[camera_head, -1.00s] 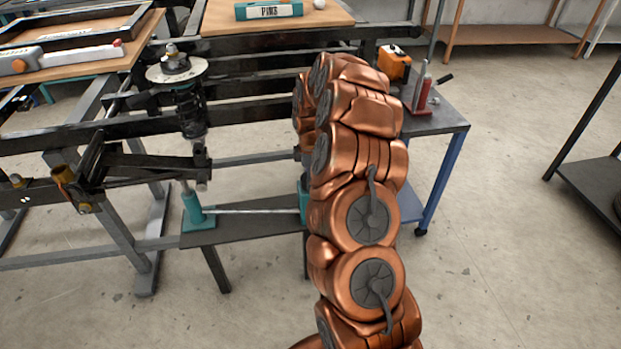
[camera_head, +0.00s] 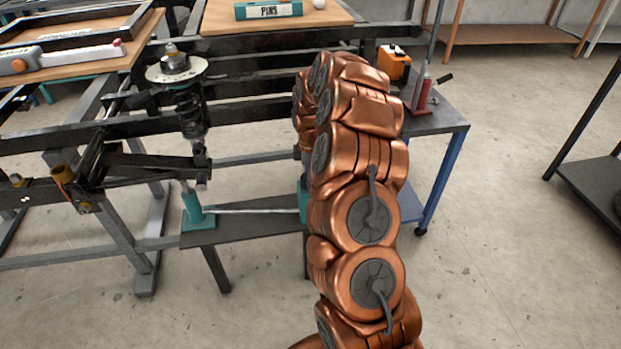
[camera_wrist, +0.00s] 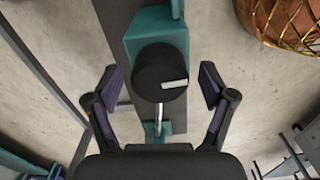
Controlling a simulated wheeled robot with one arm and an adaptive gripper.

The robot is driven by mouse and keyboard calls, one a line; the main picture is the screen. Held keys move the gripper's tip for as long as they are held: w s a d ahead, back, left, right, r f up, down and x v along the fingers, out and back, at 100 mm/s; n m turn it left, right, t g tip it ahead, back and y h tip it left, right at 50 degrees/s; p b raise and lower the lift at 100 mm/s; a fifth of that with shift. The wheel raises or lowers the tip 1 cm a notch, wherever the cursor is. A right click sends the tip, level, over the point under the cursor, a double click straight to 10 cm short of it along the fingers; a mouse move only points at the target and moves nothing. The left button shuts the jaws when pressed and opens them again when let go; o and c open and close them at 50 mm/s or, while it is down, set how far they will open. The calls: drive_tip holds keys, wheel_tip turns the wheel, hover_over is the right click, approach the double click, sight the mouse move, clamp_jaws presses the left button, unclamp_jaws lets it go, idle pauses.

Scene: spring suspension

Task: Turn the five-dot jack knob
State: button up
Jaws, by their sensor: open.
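A round black knob (camera_wrist: 160,72) with a white bar mark shows in the wrist view, on top of a teal jack body (camera_wrist: 158,33). No dots can be made out on it, so I cannot tell whether it is the five-dot one. My gripper (camera_wrist: 158,80) is open, with one finger to the left of the knob and one to the right, both apart from it. In the head view my copper arm hides the gripper and the knob. A teal jack post (camera_head: 303,203) shows partly at the arm's left edge.
Another teal post (camera_head: 194,208) stands at the left end of the dark bench (camera_head: 245,230), joined by a metal rod (camera_head: 250,211). A spring strut (camera_head: 188,105) stands by the black frame at left. A side cart (camera_head: 440,122) stands right of my arm.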

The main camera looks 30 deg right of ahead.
wheel_tip(320, 180, up, 12)
drive_tip(key=shift+f, duration=0.2)
idle(0.4)
